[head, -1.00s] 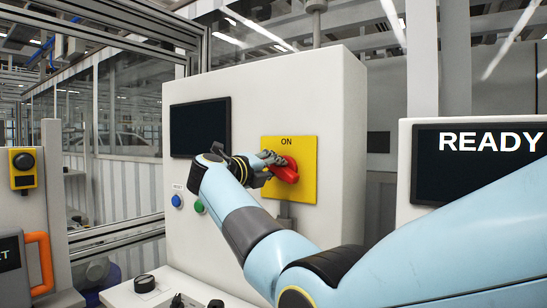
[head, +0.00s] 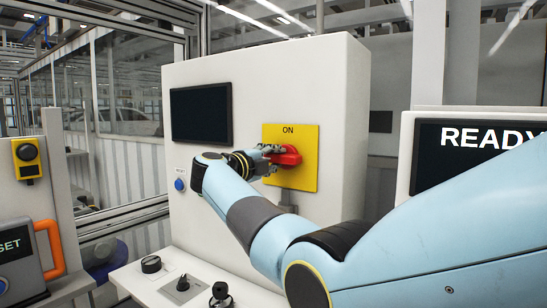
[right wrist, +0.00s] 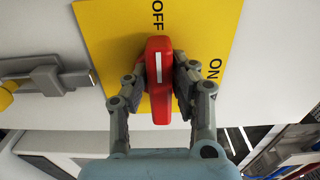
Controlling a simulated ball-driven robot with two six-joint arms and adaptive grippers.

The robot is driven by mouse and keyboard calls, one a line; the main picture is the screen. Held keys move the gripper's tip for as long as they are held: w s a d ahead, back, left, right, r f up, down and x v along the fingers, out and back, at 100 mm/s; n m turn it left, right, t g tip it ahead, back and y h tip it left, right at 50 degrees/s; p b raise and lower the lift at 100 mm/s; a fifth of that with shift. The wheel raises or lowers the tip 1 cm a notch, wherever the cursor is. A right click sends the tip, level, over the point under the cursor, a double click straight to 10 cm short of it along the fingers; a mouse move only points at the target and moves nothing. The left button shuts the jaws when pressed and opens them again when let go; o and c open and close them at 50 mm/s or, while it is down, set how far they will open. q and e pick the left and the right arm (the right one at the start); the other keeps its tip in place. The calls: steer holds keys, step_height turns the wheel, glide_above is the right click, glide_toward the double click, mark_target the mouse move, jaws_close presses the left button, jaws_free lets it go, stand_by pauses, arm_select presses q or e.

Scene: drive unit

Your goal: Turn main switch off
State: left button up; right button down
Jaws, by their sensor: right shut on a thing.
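The main switch is a red rotary handle (head: 286,155) on a yellow plate (head: 305,180) marked ON, on the front of a white cabinet. In the right wrist view the red handle (right wrist: 159,80) has a white stripe that points toward the word OFF. The word ON is at the right of the plate (right wrist: 110,40) there. My right gripper (head: 270,155) is at the handle, and its two fingers (right wrist: 160,85) are shut on it from both sides. In the head view my arm and gripper hide part of the handle and plate. My left gripper is not in view.
The white cabinet (head: 345,110) carries a dark screen (head: 201,114) and a blue button (head: 180,184). A ledge with black knobs (head: 151,264) lies below. A READY screen (head: 470,155) stands right, and an orange handle (head: 50,248) is at left.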

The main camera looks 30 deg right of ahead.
steer(key=c, duration=1.1)
jaws_free()
steer(key=v, duration=0.7)
steer(key=shift+a, duration=0.2)
steer(key=shift+f, duration=0.1)
